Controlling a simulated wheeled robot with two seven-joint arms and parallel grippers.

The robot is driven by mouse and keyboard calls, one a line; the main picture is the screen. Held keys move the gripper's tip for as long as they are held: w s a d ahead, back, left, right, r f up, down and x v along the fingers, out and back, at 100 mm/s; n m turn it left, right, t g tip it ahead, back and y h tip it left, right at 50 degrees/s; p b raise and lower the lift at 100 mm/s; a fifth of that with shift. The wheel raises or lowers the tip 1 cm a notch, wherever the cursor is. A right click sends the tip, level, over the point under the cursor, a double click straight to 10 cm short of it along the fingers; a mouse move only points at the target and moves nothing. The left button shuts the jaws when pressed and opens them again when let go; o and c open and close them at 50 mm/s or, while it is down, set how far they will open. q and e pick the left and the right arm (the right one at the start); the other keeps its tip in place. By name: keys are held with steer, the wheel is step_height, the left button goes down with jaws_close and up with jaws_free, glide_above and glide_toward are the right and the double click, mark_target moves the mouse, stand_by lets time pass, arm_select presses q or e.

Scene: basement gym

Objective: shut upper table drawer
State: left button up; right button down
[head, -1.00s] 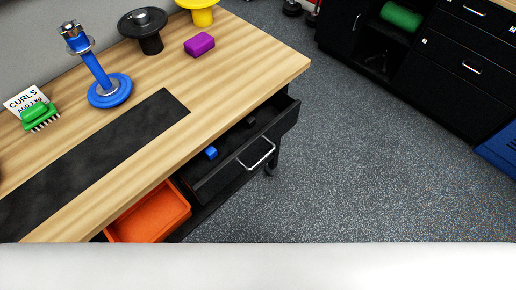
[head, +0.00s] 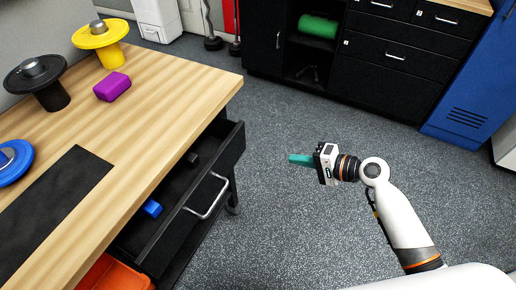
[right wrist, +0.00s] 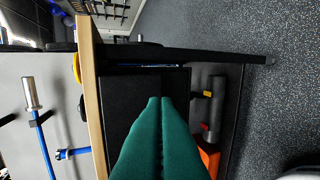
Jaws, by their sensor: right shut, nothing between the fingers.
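The table drawer (head: 200,228) is black and stands pulled out from under the wooden tabletop (head: 160,112). Its silver bar handle (head: 210,205) faces the open floor. A small blue block (head: 152,208) and a small black object (head: 192,158) lie inside the drawer. My right gripper (head: 291,159) is right of the drawer front, apart from it, with its teal fingers pointing left toward the drawer. The fingers are shut and empty. In the right wrist view the shut fingers (right wrist: 158,125) cover part of a black panel under the tabletop edge (right wrist: 92,85). My left gripper is out of view.
An orange bin (head: 112,274) sits below the tabletop beside the drawer. A purple block (head: 112,87), a yellow stand (head: 103,40) and a black stand (head: 42,82) are on the table. Grey floor (head: 290,225) is clear between table and black cabinets (head: 385,65).

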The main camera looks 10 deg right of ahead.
step_height(320, 180, up, 2)
steer(key=y, duration=0.1)
glide_toward(241, 143)
steer(key=p+x, duration=0.1)
steer(key=x, duration=0.5)
steer(key=shift+d+f, duration=0.1)
steer(key=shift+f, duration=0.05)
steer(key=shift+w+a+f, duration=0.1)
steer(key=shift+w+a, duration=0.2)
